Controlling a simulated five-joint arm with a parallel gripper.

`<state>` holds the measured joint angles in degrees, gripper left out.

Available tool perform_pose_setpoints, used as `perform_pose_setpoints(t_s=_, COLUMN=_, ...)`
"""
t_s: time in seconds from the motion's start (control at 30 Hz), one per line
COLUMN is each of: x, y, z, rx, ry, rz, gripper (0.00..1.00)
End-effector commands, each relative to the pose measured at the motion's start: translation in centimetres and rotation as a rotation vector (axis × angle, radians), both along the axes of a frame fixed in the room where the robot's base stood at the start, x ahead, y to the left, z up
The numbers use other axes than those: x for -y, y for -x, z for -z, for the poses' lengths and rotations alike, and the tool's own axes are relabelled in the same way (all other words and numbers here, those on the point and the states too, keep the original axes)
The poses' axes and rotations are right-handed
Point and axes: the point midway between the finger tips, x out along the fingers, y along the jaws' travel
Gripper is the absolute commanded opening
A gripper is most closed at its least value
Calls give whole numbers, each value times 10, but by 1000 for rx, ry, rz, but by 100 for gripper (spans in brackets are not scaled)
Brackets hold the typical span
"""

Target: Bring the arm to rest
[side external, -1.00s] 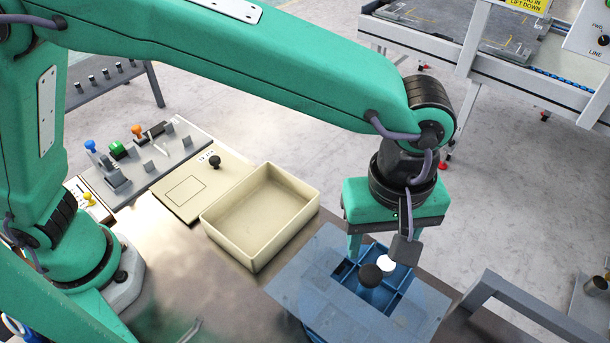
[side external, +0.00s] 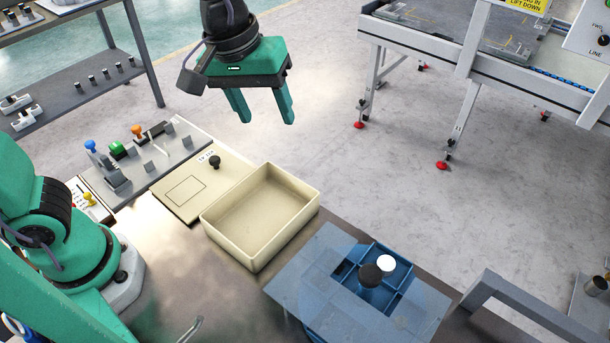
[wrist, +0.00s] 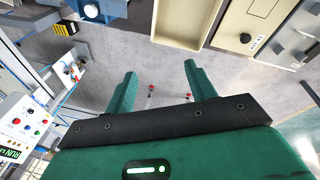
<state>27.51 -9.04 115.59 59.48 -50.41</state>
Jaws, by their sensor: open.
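My gripper (side external: 262,112) hangs high at the top middle of the side view, well above the floor and beyond the far edge of the table. Its two green fingers point down and are apart, with nothing between them. In the wrist view my gripper (wrist: 160,82) also shows open and empty, with grey floor past the fingers. Much of my arm is outside the side view; its lower part stands at the left.
A cream tray (side external: 243,258) stands empty on the table (side external: 180,262). The blue fixture (side external: 320,285) at the right holds a black knob and a white piece. A beige panel (side external: 185,192) and a grey fixture board lie behind. A conveyor (side external: 480,60) stands back right.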

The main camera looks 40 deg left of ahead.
Motion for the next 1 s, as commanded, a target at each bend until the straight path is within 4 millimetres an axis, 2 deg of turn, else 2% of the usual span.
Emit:
perform_pose_setpoints(t_s=0.03, x=-16, y=4, z=-3, rx=23, ry=-2, rz=13, gripper=55)
perform_pose_setpoints(t_s=0.2, x=-59, y=19, z=-6, rx=93, ry=-32, rz=92, gripper=55)
perform_pose_setpoints(t_s=0.5, x=-123, y=56, z=0, rx=208, ry=-122, rz=222, gripper=55)
perform_pose_setpoints(t_s=0.73, x=-155, y=83, z=11, rx=271, ry=-206, rz=307, gripper=55)
perform_pose_setpoints(t_s=1.0, x=-166, y=94, z=17, rx=294, ry=-247, rz=349, gripper=55)
